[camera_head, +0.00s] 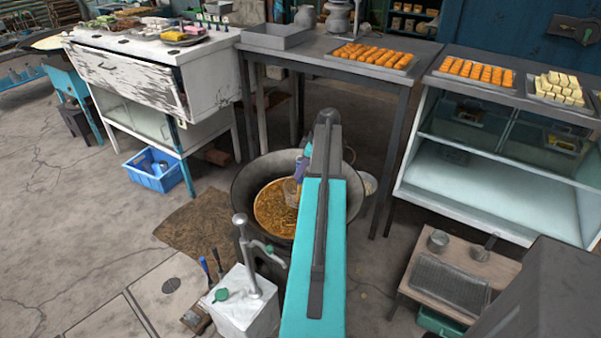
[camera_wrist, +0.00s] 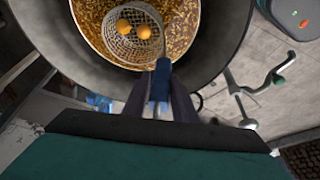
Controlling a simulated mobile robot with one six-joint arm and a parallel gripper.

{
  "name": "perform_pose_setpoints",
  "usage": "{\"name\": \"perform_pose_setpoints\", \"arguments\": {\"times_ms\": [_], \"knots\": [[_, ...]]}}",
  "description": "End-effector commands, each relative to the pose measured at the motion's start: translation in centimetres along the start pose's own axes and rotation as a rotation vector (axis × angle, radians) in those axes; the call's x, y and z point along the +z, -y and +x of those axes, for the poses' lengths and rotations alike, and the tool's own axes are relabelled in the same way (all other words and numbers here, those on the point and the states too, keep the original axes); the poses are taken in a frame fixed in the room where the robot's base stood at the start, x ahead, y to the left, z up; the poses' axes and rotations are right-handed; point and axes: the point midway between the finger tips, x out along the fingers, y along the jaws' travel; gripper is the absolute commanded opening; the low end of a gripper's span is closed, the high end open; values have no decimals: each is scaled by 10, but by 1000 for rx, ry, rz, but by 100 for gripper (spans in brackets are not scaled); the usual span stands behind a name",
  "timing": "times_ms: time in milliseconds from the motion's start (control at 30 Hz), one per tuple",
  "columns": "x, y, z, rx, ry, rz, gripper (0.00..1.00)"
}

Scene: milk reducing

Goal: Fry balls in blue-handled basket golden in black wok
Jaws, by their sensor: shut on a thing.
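The black wok (camera_head: 243,195) stands on the floor in the middle of the head view, with bubbling golden-brown oil (camera_head: 272,207) in it. In the wrist view, the wok (camera_wrist: 215,70) fills the upper part, and the wire basket (camera_wrist: 112,47) sits at the oil. Two orange-golden balls (camera_wrist: 134,28) lie in the basket. My gripper (camera_wrist: 160,95) is shut on the basket's blue handle (camera_wrist: 160,83). In the head view, my arm hides part of the wok, and the basket (camera_head: 290,190) shows only in part; the blue handle (camera_head: 302,168) shows beside my arm.
A white pump unit (camera_head: 245,300) stands close in front of the wok. Behind it is a dark table (camera_head: 310,48) with a tray of orange pieces (camera_head: 368,57). A glass case (camera_head: 490,190) and a low wooden bench (camera_head: 455,285) stand right.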

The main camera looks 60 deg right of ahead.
Motion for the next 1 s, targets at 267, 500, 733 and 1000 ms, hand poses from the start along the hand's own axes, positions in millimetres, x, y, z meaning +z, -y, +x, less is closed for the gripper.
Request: {"name": "perform_pose_setpoints", "arguments": {"times_ms": [267,500,733,1000], "knots": [[-8,-1,-18,2,-1,-1,0],[-14,-1,-33,1,-1,-1,0],[-20,-1,-46,2,-1,-1,0],[-25,-1,-60,2,-1,-1,0]]}}
